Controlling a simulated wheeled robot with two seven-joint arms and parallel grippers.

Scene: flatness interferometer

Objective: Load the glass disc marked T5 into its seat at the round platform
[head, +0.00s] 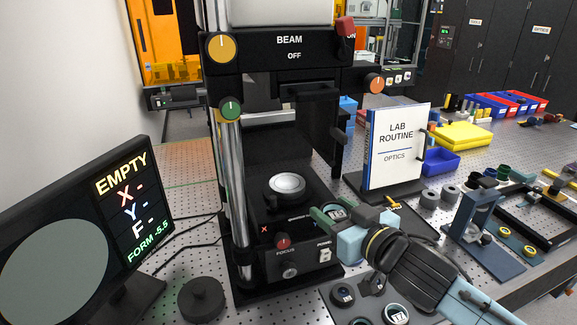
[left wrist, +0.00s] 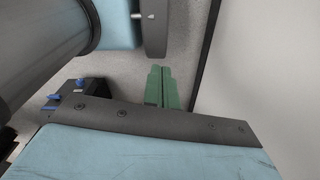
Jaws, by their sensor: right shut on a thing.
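The round platform (head: 285,196) stands on the black base of the instrument, with a pale, shiny round top (head: 287,184). My right gripper (head: 330,213) is at the front right of the platform, apart from it. Its green fingers are shut on a small round glass disc (head: 337,212), mostly hidden by the fingers; I cannot read its mark. My left gripper (left wrist: 162,72) shows only in the left wrist view. Its two green fingers lie side by side, shut with nothing seen between them, over a plain grey surface.
A dark tray (head: 365,318) with marked discs lies at the front. Instrument posts (head: 232,190) rise left of the platform. A monitor (head: 85,235) reading EMPTY stands at left. The LAB ROUTINE binder (head: 398,147) stands behind my right gripper. A blue stand (head: 480,225) is at right.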

